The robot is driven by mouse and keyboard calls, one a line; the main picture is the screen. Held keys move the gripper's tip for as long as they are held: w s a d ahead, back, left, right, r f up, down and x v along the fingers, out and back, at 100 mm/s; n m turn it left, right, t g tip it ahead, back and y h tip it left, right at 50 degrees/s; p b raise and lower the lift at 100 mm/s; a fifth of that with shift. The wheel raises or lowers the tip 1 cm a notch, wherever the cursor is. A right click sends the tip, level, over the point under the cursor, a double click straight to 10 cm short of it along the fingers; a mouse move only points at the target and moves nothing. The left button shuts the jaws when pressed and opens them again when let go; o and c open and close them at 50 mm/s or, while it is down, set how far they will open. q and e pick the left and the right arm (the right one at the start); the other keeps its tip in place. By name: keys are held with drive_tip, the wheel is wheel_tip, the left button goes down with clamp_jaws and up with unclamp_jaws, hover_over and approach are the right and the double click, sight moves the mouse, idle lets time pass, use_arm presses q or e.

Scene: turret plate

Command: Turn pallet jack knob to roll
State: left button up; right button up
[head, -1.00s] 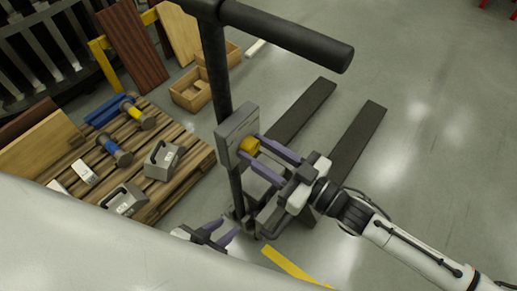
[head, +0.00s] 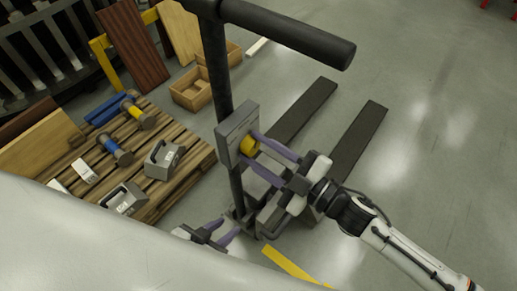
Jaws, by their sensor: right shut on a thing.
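The pallet jack has a black handle bar (head: 290,35) on an upright shaft (head: 217,75), with two dark forks (head: 305,110) on the floor behind. A grey box (head: 232,131) on the shaft carries a yellow knob (head: 249,145). My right gripper (head: 258,150) reaches in from the right with its purple fingers at the knob, one above and one below it, shut on it. The fingers partly cover the knob, and I cannot read its setting. My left gripper (head: 228,232) is low, near the jack's base, apart from the knob; its two purple fingers are spread and empty.
A wooden pallet (head: 190,165) at left holds grey weights (head: 163,160) and dumbbells (head: 115,150). Wooden crates (head: 190,90) stand behind it. A yellow floor line (head: 285,264) lies in front. The floor at right is clear.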

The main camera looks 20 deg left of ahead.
drive_tip(key=shift+n, duration=0.4)
drive_tip(key=o, duration=1)
drive_tip(key=shift+o, duration=0.2)
drive_tip(key=v, duration=1)
drive_tip(key=shift+d+b, duration=0.15)
drive_tip(key=shift+b, duration=0.25)
drive_tip(key=shift+s, duration=0.1)
